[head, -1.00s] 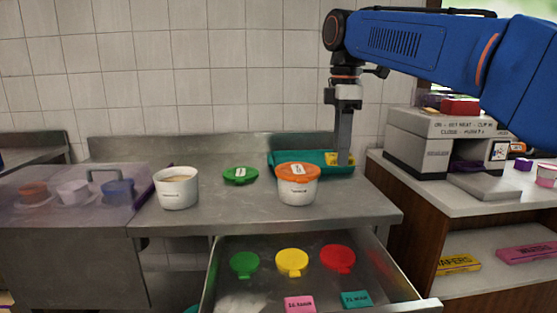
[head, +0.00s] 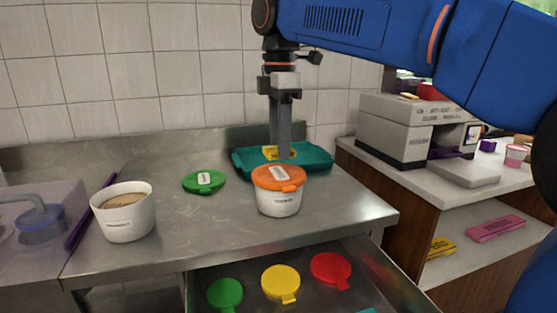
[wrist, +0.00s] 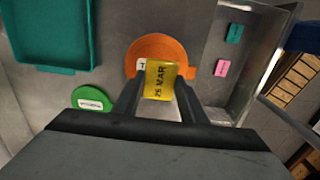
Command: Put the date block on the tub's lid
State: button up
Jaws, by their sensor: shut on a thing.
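My gripper (head: 284,156) is shut on a yellow date block (wrist: 160,80) lettered "25 MAR". In the head view the block (head: 272,153) shows by the fingertips, partly behind them. The orange lid (head: 279,184) sits on a white tub (head: 279,204) on the steel counter and bears a white label. In the head view the fingertips are just above the lid's far edge in the picture. In the wrist view the block overlaps the orange lid (wrist: 150,47) and partly covers its label. The exact gap between block and lid is hard to tell.
A teal tray (head: 318,167) lies behind the tub. A green lid (head: 204,182) lies left of it, and an open white tub (head: 124,230) stands further left. An open drawer below holds a green, a yellow (head: 281,280) and a red lid, plus pink and teal blocks.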

aim_at(280, 175)
jog(key=shift+f, duration=2.2)
jog(key=shift+f, duration=0.1)
jog(key=o, duration=1)
notch_tip(280, 175, up, 12)
jog(key=shift+r, duration=0.1)
